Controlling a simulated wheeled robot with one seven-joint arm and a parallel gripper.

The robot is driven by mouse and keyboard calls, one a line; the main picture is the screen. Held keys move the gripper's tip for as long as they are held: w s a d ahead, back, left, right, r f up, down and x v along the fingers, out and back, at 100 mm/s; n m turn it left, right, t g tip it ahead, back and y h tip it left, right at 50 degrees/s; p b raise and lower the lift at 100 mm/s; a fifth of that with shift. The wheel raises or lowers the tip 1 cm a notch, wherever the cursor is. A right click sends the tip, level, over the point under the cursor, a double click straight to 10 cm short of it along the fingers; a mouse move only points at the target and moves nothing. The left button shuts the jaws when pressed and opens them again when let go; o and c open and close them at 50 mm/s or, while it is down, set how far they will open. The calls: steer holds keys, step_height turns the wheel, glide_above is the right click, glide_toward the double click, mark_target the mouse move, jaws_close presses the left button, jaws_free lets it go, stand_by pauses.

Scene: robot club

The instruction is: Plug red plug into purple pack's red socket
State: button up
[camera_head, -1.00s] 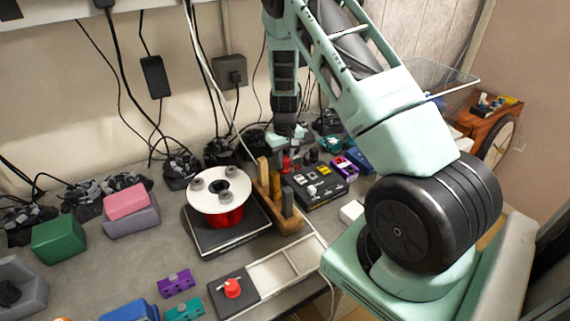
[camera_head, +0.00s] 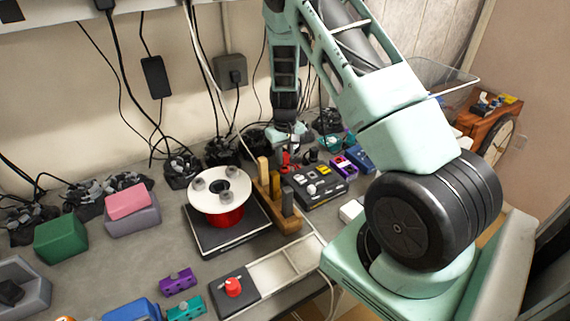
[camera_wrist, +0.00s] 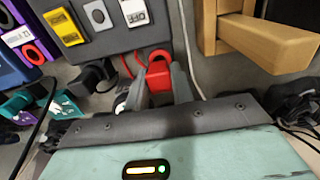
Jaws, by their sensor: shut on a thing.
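My gripper (camera_wrist: 158,84) is shut on the red plug (camera_wrist: 158,74), which sits between the two grey fingertips in the wrist view. A thin red cord runs by the plug. In the head view my gripper (camera_head: 287,150) hangs over the back of the table, and the red plug (camera_head: 285,159) shows small below it. The purple pack (camera_wrist: 22,38) is at the upper left of the wrist view, apart from the plug, with a red ring-shaped socket (camera_wrist: 34,55) at its near end. The purple pack (camera_head: 344,166) stands right of the gripper in the head view.
A dark box with yellow and white switches (camera_head: 320,187) lies between gripper and purple pack. A wooden rack (camera_head: 277,205) and red wire spool (camera_head: 222,214) stand in front. A blue pack (camera_head: 361,159) is beside the purple one. Cables and dark clutter line the wall.

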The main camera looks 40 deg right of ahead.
mark_target(285, 154)
steer(key=shift+r, duration=0.1)
steer(key=shift+r+p, duration=1.1)
steer(key=shift+r, duration=0.55)
steer(key=o, duration=0.4)
steer(key=c, duration=0.4)
steer(key=shift+o, duration=0.2)
